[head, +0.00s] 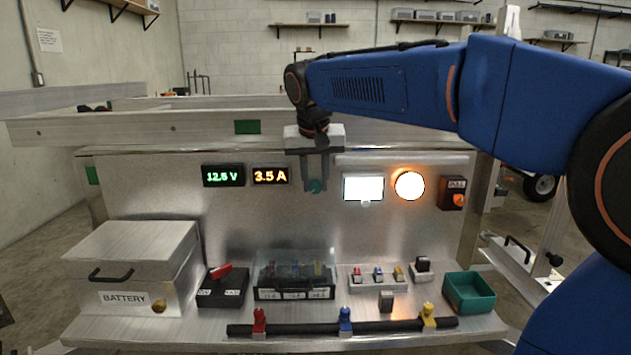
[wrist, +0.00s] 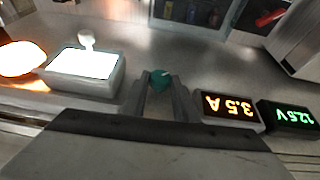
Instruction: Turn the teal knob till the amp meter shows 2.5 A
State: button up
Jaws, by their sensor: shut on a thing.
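The teal knob (head: 315,186) sits on the upright metal panel, just right of the amp meter. My gripper (head: 316,182) reaches down from above and is shut on the knob, with a finger on each side. In the wrist view the knob (wrist: 160,79) shows between the fingertips (wrist: 161,88), with a pale mark on it. The amp meter (head: 270,176) reads 3.5 A in orange; it also shows upside down in the wrist view (wrist: 229,107). The fingers hide part of the knob's edge.
A green volt meter (head: 223,175) reads 12.5 V. Right of the knob are a lit white panel (head: 363,188), a glowing orange lamp (head: 409,185) and a pull switch (head: 453,193). A battery box (head: 135,262), switches and a teal tray (head: 469,291) stand on the shelf below.

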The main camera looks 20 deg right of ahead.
jog(key=h, duration=0.1)
jog(key=a+g+h, duration=0.1)
jog(key=h, duration=0.1)
jog(key=shift+w+f+n, duration=0.1)
jog(key=shift+n, duration=0.3)
jog(key=shift+w+a+f+n+g+h, duration=0.1)
jog(key=shift+n+g+h, duration=0.05)
jog(key=shift+h, duration=0.6)
jog(key=shift+s+a+f+n+g+h, duration=0.1)
jog(key=shift+n+h, duration=0.1)
jog(key=shift+h, duration=0.6)
jog(key=shift+w+f+n+g+h, duration=0.1)
jog(key=shift+n+g+h, duration=0.05)
jog(key=shift+h, duration=0.6)
jog(key=o, duration=1)
jog(key=shift+r, duration=0.1)
jog(key=v, duration=1.7)
jog(key=shift+a, duration=0.35)
